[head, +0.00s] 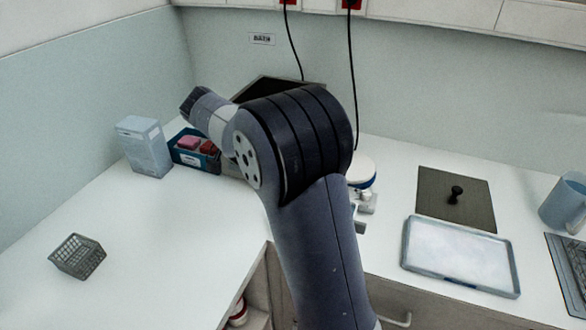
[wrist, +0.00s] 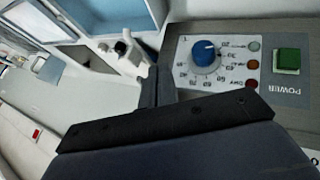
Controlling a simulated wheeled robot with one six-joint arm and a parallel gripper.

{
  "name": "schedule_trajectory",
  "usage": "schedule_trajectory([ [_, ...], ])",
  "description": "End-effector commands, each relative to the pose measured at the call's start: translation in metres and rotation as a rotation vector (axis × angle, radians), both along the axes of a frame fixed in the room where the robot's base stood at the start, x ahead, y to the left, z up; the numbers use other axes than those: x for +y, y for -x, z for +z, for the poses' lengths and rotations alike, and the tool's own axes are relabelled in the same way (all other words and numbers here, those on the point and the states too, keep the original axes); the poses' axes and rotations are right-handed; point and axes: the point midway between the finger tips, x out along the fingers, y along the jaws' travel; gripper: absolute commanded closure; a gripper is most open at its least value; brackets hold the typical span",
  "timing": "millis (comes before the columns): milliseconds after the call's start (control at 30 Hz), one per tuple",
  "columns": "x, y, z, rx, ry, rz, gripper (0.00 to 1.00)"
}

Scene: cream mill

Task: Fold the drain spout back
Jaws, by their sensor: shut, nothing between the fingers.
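I cannot pick out the drain spout with certainty. In the wrist view, a small pale fitting with a dark tip (wrist: 128,48) stands beside a grey control panel (wrist: 225,88), and I cannot tell if it is the spout. The panel has a blue dial (wrist: 205,52), a green power button (wrist: 287,61) and small lamps. My gripper (wrist: 155,88) is shut and empty, in front of the panel's left edge. In the head view, my arm hides the gripper and most of the machine. A white round part with a blue rim (head: 361,172) and small grey pieces (head: 366,203) show beside the arm.
On the right are a white tray (head: 406,258), a dark plate with a black knob (head: 432,190) and a blue-grey jug (head: 563,205). On the left are a carton (head: 145,148), a teal bin (head: 210,160) and a grey basket (head: 78,257). The left counter is mostly clear.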

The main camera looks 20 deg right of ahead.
Motion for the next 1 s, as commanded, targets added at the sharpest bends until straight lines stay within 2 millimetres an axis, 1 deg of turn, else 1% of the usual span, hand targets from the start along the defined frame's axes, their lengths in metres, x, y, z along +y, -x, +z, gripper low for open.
schedule_trajectory([
  [33,-0.008,0.001,-0.008,0.004,0.002,-0.004,1.0],
  [100,-0.017,0.0,-0.021,0.003,0.0,-0.003,1.0],
  [200,-0.029,0.0,-0.037,0.003,0.001,-0.003,1.0],
  [233,-0.033,0.001,-0.038,0.001,0.001,-0.002,1.0],
  [267,-0.037,0.005,-0.035,0.0,0.001,-0.004,1.0],
  [400,-0.052,0.017,-0.036,-0.001,0.0,-0.003,1.0],
  [500,-0.057,0.021,-0.036,-0.001,0.0,-0.001,1.0],
  [633,-0.06,0.023,-0.037,-0.001,0.001,0.0,1.0],
  [1000,-0.061,0.024,-0.037,-0.002,0.001,0.004,1.0],
])
